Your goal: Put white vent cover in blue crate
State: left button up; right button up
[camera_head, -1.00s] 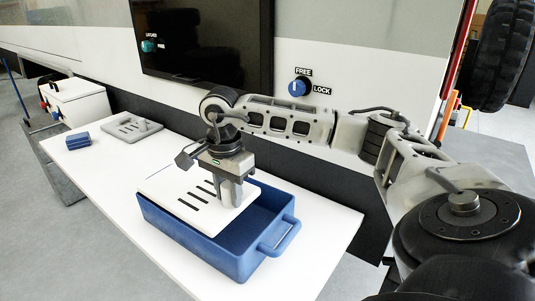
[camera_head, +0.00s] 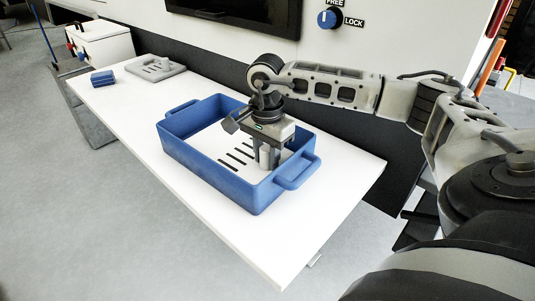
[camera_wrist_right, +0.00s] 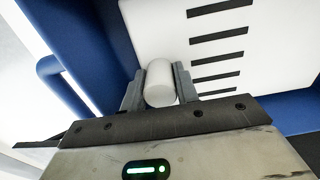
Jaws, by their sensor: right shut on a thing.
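The white vent cover (camera_head: 226,147) is a flat plate with several dark slots. It lies within the walls of the blue crate (camera_head: 206,175), low inside it. Its slots also show in the right wrist view (camera_wrist_right: 215,35). My right gripper (camera_head: 266,160) reaches down into the crate near its right end. In the right wrist view its fingers (camera_wrist_right: 160,85) are shut on the white round knob of the vent cover. Whether the cover rests fully on the crate floor cannot be told. My left gripper is not in view.
The crate stands on a white table (camera_head: 230,222) with handles at both ends. Farther left on the table are a grey slotted plate (camera_head: 155,68) and a small blue block (camera_head: 103,77). A wall with a blue knob (camera_head: 327,19) stands behind the table.

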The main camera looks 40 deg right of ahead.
jog(key=o, duration=1.1)
jog(key=shift+f, duration=0.15)
jog(key=shift+c, duration=0.2)
notch_tip(320, 180, up, 12)
jog(key=shift+r+b, duration=0.2)
jog(key=shift+b, duration=0.25)
jog(key=shift+f, duration=0.1)
